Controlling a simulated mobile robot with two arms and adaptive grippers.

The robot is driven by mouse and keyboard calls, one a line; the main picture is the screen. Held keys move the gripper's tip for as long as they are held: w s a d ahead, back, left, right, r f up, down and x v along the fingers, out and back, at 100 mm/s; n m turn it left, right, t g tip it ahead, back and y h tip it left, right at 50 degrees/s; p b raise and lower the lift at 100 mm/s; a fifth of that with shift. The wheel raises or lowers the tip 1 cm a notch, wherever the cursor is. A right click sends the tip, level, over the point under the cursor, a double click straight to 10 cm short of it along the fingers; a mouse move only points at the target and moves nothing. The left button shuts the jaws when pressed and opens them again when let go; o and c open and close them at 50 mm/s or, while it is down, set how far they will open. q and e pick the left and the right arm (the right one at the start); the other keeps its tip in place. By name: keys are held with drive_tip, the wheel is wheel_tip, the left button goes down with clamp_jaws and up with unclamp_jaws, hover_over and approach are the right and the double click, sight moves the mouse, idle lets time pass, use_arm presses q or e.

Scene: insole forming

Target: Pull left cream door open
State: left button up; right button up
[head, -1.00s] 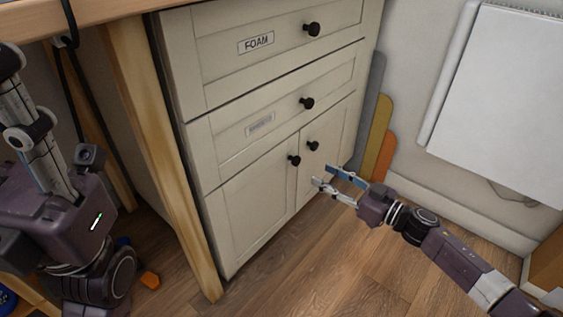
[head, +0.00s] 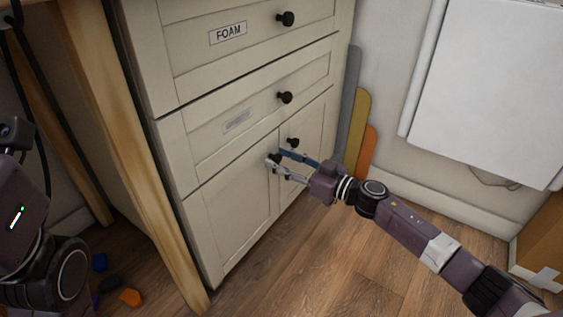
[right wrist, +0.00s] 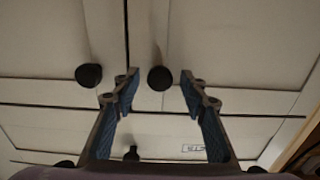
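The left cream door (head: 228,212) is the lower left front of the cabinet and looks shut. Its black knob (head: 275,158) is near its top right corner. My right gripper (head: 276,157) is open, with its fingertips at this knob. In the right wrist view, which shows the cabinet upside down, the left door's knob (right wrist: 160,78) sits between the two spread fingers, and I see no finger clamped on it. The right door's knob (right wrist: 88,75) is outside the fingers. My left arm is at the left edge of the head view, its fingers out of frame.
The right cream door (head: 316,122) is beside the left one. Above are a drawer labelled FOAM (head: 228,33) and a second drawer. A wooden table leg (head: 130,160) stands close left of the cabinet. Coloured boards (head: 358,120) lean at right. The floor (head: 330,255) in front is clear.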

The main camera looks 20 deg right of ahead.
clamp_jaws()
drive_tip(key=shift+s, duration=0.1)
idle(0.5)
